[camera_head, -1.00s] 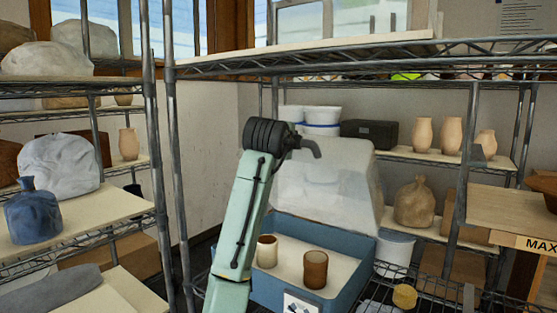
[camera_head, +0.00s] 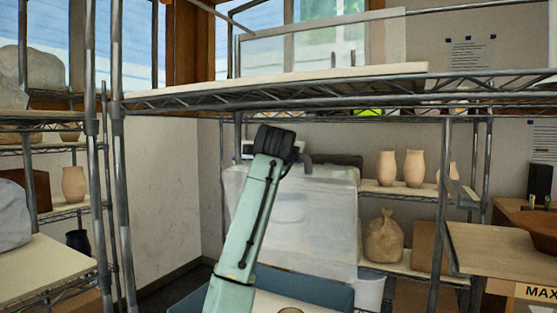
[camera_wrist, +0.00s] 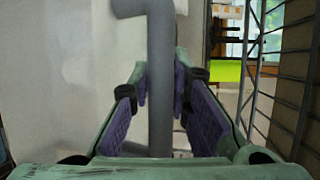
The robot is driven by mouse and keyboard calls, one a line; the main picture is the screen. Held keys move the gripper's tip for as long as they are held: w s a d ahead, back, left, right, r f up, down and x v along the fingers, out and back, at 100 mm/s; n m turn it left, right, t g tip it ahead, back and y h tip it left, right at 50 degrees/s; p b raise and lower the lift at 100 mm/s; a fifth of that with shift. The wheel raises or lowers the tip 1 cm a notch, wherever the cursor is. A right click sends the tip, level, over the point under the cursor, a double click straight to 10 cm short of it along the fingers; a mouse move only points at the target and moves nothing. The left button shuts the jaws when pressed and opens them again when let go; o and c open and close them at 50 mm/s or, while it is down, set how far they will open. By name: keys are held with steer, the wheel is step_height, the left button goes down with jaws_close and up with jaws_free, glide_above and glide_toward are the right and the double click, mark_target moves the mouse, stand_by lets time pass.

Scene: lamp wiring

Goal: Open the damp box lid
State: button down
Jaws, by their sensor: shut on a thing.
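The damp box (camera_head: 335,295) is blue with a pale inside and shows at the bottom of the head view, partly cut off. Its cloudy, translucent lid (camera_head: 310,225) stands raised at the back of the box. A grey bar handle (camera_wrist: 160,75) on the lid runs upright through the middle of the wrist view. My gripper (camera_wrist: 162,100) has its purple pads on either side of this handle and is shut on it. In the head view my arm hides the gripper, and only a bit of handle shows beside my wrist. The rim of a brown pot (camera_head: 290,310) barely shows inside the box.
A wire shelf (camera_head: 280,85) spans just above my arm and the lid. Pale vases (camera_head: 387,168) and a tied bag (camera_head: 384,237) stand on shelves behind to the right. A metal post (camera_head: 443,210) and wooden board (camera_head: 500,250) stand at right.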

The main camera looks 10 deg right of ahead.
steer(key=shift+a, duration=0.1)
steer(key=c, duration=1.7)
jaws_free()
steer(key=shift+s+r, duration=0.1)
steer(key=shift+o, duration=1.1)
steer(key=v, duration=1.2)
